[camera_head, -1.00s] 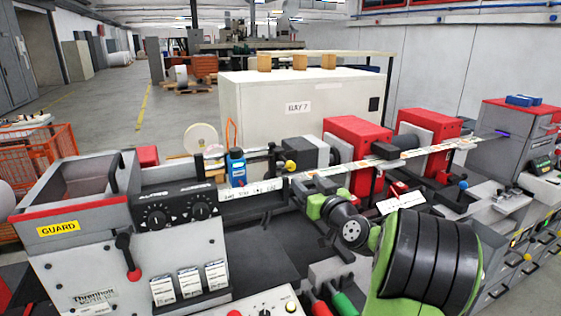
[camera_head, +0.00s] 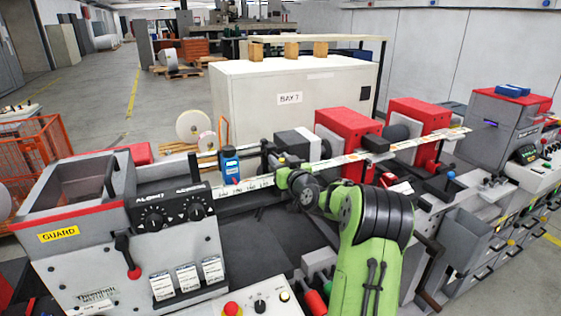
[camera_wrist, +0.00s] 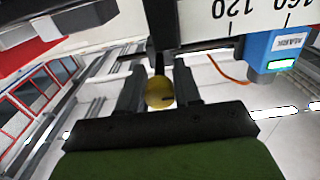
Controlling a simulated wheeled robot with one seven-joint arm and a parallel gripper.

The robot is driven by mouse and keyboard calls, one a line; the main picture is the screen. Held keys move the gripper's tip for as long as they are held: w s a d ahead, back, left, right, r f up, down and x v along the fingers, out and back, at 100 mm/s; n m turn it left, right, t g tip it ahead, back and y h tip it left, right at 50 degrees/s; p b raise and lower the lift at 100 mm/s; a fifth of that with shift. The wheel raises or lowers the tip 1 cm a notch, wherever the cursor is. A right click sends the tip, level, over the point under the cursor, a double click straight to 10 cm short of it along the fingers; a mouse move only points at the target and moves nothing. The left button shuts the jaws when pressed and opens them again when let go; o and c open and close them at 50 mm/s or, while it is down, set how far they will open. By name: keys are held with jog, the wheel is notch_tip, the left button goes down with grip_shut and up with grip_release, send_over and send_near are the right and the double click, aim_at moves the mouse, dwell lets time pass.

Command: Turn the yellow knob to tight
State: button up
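The yellow knob (camera_wrist: 160,93) sits between the two dark fingers of my gripper (camera_wrist: 159,84) in the wrist view, with a dark stem running up behind it. The fingers stand one on each side of it, apart from each other; whether they touch it is hard to tell. In the head view my gripper (camera_head: 281,177) is at the rail in the middle of the machine, and a small bit of the yellow knob (camera_head: 282,160) shows just above it. The knob's markings are not readable.
A white scale strip (camera_head: 245,187) with numbers runs beside my gripper. A blue sensor box (camera_head: 230,165) stands to the left. Red-topped units (camera_head: 347,128) stand behind to the right. The grey machine with two black dials (camera_head: 175,211) is at front left.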

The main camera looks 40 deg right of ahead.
grip_shut()
jog(key=shift+m, duration=0.4)
jog(key=m+b, duration=0.1)
jog(key=m, duration=0.2)
jog(key=shift+f+b, duration=0.1)
jog(key=shift+b, duration=0.3)
jog(key=m, duration=0.3)
jog(key=shift+m+b, duration=0.3)
jog(key=shift+b, duration=0.1)
jog(key=m, duration=0.5)
jog(key=m+p, duration=0.1)
jog(key=m, duration=0.4)
jog(key=shift+p, duration=0.35)
jog(key=shift+m, duration=0.4)
